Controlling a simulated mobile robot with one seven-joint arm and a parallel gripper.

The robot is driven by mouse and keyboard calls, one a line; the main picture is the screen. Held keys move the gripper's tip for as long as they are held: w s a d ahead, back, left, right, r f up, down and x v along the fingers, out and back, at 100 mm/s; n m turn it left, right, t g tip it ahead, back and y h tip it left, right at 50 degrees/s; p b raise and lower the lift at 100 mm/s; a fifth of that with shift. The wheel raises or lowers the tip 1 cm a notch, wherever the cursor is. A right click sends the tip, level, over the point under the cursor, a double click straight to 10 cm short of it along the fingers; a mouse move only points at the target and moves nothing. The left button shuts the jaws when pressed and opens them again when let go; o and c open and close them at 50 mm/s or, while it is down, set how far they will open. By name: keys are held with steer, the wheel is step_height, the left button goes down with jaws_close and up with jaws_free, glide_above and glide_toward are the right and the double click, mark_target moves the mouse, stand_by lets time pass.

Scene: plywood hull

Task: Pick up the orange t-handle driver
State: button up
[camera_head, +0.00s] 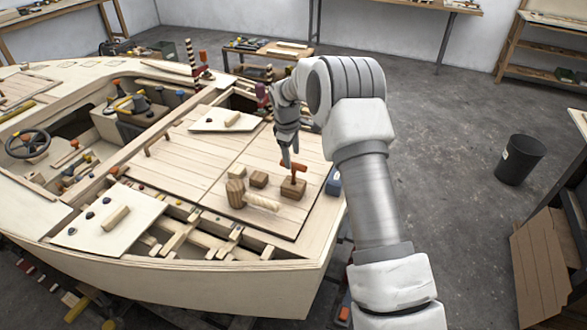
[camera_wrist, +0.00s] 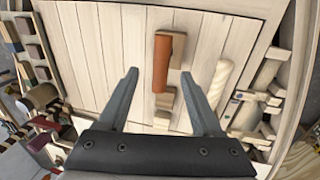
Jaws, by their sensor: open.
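The orange t-handle driver (camera_head: 294,167) stands upright in a brown wooden block (camera_head: 293,189) on the plank deck (camera_head: 215,160), its crossbar on top. In the wrist view, the orange crossbar (camera_wrist: 161,62) runs up and down the picture, with part of the brown block (camera_wrist: 179,48) beside it. My gripper (camera_head: 288,160) is just above the driver, pointing down. In the wrist view, my gripper (camera_wrist: 160,76) is open, and the crossbar lies in line with the gap between its fingers. I see no contact. The driver's shank is hidden in the wrist view.
A smaller brown block (camera_head: 259,180) stands left of the driver. A blue box (camera_head: 333,184) sits at the right hull edge.

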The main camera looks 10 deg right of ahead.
mark_target(293, 166)
steer(key=shift+w+d+f+p, duration=0.1)
steer(key=shift+w+f+p, duration=0.1)
steer(key=shift+f, duration=1.15)
steer(key=shift+w+d+f+p, duration=0.1)
steer(key=shift+w+f+p, duration=0.1)
steer(key=shift+f, duration=1.15)
steer(key=shift+c, duration=0.2)
jaws_close()
